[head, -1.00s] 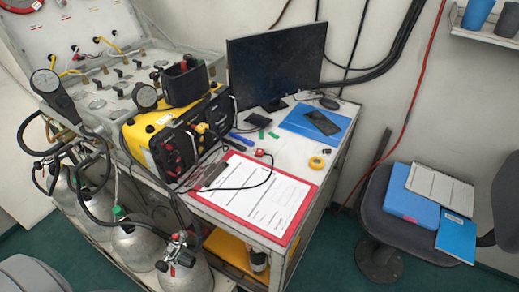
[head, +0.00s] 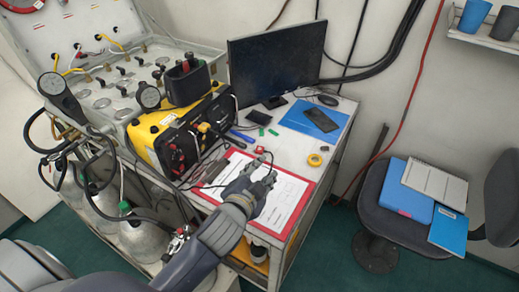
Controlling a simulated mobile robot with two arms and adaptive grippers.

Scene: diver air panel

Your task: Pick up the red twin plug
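The red twin plug (head: 260,149) is a small red piece on the white table top, just beyond the top edge of the red clipboard (head: 308,204). A thin black cable runs near it toward the yellow unit; part of the cable is hidden behind my gripper. My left gripper (head: 268,168) is over the clipboard's white sheet, a short way nearer to me than the plug. Its fingers look spread, with nothing seen between them. The gripper and forearm cover part of the sheet. My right gripper is not in the picture.
The yellow radio unit (head: 163,139) stands left of the plug. A yellow tape roll (head: 315,159), a blue folder (head: 313,121) with a phone (head: 321,120), a black monitor (head: 278,62) and small green pieces (head: 273,132) are around it. The table's right edge is close by.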

